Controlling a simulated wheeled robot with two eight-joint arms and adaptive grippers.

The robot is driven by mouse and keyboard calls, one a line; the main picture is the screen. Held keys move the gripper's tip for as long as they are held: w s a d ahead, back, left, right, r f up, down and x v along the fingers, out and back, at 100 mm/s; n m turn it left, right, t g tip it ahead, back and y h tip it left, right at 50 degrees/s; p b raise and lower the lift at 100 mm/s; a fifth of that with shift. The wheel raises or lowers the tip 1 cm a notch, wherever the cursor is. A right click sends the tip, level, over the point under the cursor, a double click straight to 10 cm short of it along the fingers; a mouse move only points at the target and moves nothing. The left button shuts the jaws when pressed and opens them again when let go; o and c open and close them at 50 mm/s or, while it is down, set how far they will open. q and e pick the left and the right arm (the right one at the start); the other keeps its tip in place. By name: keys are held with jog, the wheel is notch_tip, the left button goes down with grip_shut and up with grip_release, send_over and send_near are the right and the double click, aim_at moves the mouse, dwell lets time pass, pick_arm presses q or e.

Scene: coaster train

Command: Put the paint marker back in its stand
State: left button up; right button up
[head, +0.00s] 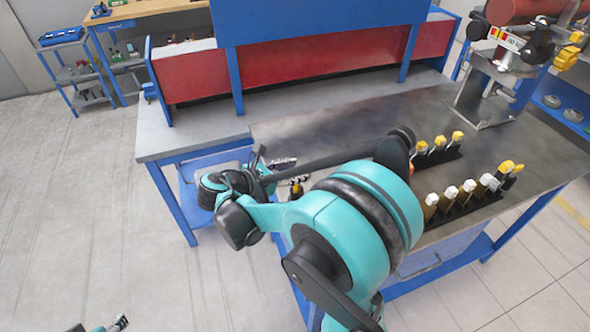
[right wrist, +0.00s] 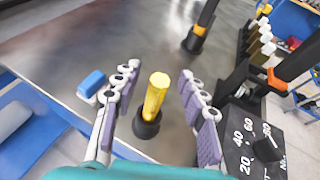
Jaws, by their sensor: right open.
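In the right wrist view a yellow cylinder with a dark base, which looks like the paint marker (right wrist: 156,95), stands roughly upright on the dark tabletop. Whether its dark lower part is a cap or a holder I cannot tell. My right gripper (right wrist: 157,100) is open, with its purple-padded fingers on either side of the yellow cylinder and gaps to both. In the head view my right gripper (head: 282,165) is over the table's near left part, partly hidden by my arm. A small part of my left gripper (head: 119,322) shows at the bottom left edge.
Black racks with yellow- and white-topped tools (head: 465,190) stand on the right of the table (head: 330,125). A black dial-marked piece (right wrist: 250,135) is close on the right. The table's middle is clear.

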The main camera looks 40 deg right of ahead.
jog(key=w+v, duration=0.1)
jog(key=v, duration=1.1)
jog(key=s+f+m+t+y, duration=0.2)
jog(key=s+f+m+y, duration=0.5)
jog(key=m+y, duration=0.1)
jog(key=s+a+f+m+t+y, duration=0.1)
jog(key=s+a+m+t+y, duration=0.1)
jog(key=a+m+t+y, duration=0.2)
jog(key=shift+a+m+y, duration=0.8)
jog(key=shift+a+m, duration=1.05)
jog(key=shift+m, duration=1.55)
jog(key=shift+s, duration=0.1)
